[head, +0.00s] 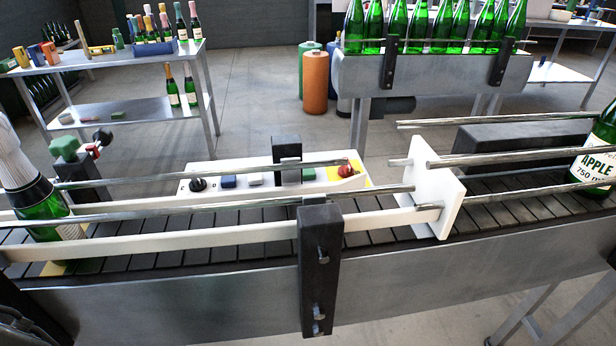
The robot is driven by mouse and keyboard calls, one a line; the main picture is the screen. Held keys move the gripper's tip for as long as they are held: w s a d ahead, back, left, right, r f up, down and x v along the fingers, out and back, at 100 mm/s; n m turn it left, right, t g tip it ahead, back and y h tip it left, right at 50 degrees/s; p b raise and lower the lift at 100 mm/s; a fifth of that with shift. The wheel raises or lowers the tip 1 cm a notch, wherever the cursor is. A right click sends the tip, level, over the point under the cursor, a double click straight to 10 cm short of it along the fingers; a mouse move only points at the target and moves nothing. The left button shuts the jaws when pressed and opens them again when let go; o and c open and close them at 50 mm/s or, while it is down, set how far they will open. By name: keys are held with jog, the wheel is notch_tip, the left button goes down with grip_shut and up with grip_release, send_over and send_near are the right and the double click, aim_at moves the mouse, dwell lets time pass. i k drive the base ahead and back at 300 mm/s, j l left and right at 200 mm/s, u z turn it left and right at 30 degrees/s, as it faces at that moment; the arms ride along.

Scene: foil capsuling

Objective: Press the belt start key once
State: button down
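A pale control panel (270,184) stands just behind the conveyor belt, near the middle of the head view. From left to right it carries a black knob (198,184), a blue key (228,181), a white key (254,178), a green key (308,174) and a red mushroom button (346,170) on a yellow plate. A metal guide rail crosses in front of the panel's upper part. A black bracket stands between the white and green keys. No key label is legible, so I cannot tell which is marked start. My gripper is not in view.
Guide rails and a black front bracket (319,268) run along the slatted belt (380,236). A green bottle (44,212) stands at the left, another (600,150) at the right beyond a white plate (437,190). A bottle rack (435,74) stands behind.

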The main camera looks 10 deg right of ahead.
aim_at(308, 175)
jog(key=u, duration=1.65)
jog(key=k+l, duration=0.15)
jog(key=l, duration=0.3)
jog(key=k+l, duration=0.1)
jog(key=l, duration=0.3)
jog(key=k+l, duration=0.15)
jog(key=l, duration=0.3)
